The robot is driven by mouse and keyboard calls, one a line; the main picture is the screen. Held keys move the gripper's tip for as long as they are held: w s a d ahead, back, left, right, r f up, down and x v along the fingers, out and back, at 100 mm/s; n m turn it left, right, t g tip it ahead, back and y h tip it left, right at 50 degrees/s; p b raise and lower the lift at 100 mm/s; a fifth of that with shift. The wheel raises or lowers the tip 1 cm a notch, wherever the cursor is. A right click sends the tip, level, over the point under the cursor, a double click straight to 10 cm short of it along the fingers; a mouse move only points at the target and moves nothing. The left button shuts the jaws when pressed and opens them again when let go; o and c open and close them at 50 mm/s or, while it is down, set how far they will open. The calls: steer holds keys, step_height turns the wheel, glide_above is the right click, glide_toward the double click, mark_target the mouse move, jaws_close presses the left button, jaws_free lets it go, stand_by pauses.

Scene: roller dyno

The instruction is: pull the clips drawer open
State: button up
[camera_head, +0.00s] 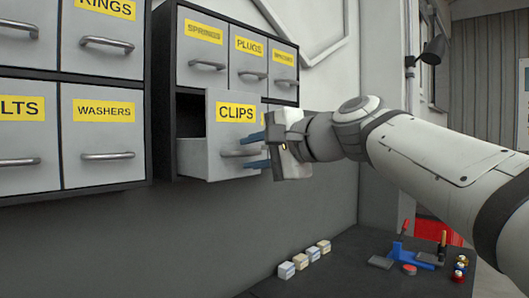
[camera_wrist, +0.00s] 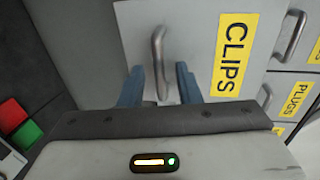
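The clips drawer (camera_head: 224,165) is partly pulled out of the right-hand cabinet, with its grey side wall and a dark gap behind its front showing. Its front has a yellow CLIPS label (camera_head: 235,113), also seen in the wrist view (camera_wrist: 233,55). My gripper (camera_head: 256,153) is at the drawer front, one blue finger above the bar handle and one below. In the wrist view, the handle (camera_wrist: 158,50) lies between the two fingers (camera_wrist: 161,88), with a gap on each side. The gripper looks open around the handle.
Closed drawers labelled SPRINGS (camera_head: 202,53) and PLUGS (camera_head: 249,63) sit above. A left cabinet holds a WASHERS drawer (camera_head: 104,135). Below is a dark bench (camera_head: 345,275) with several small labelled boxes (camera_head: 302,259) and a blue fixture (camera_head: 402,254). The space in front of the drawer is clear apart from my arm.

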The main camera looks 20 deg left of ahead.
steer(key=v, duration=0.7)
steer(key=shift+s+d+b, duration=0.25)
steer(key=shift+d+b, duration=0.05)
steer(key=shift+b, duration=0.15)
steer(key=shift+r, duration=0.1)
steer(key=d+f+n+g+h+p, duration=0.1)
steer(key=d+f+h, duration=0.4)
steer(key=f, duration=0.7)
steer(key=d+f+h+p, duration=0.1)
steer(key=d+f+h, duration=0.2)
steer(key=d+f, duration=0.7)
steer(key=s+d+f+n+g+h, duration=0.1)
steer(key=s+d+f+h, duration=0.1)
steer(key=f, duration=0.5)
steer(key=s+d+f+n+g+h+p, duration=0.1)
steer(key=s+d+f+n+h, duration=0.1)
steer(key=s+d+f, duration=0.2)
steer(key=s+d+f+n+g+h, duration=0.1)
steer(key=s+d+f+h, duration=0.1)
steer(key=s+f, duration=0.4)
step_height(320, 180, down, 5)
steer(key=shift+s+d+r+n+g+p, duration=0.15)
steer(key=shift+s+d+n+g+p, duration=0.2)
steer(key=shift+d, duration=0.3)
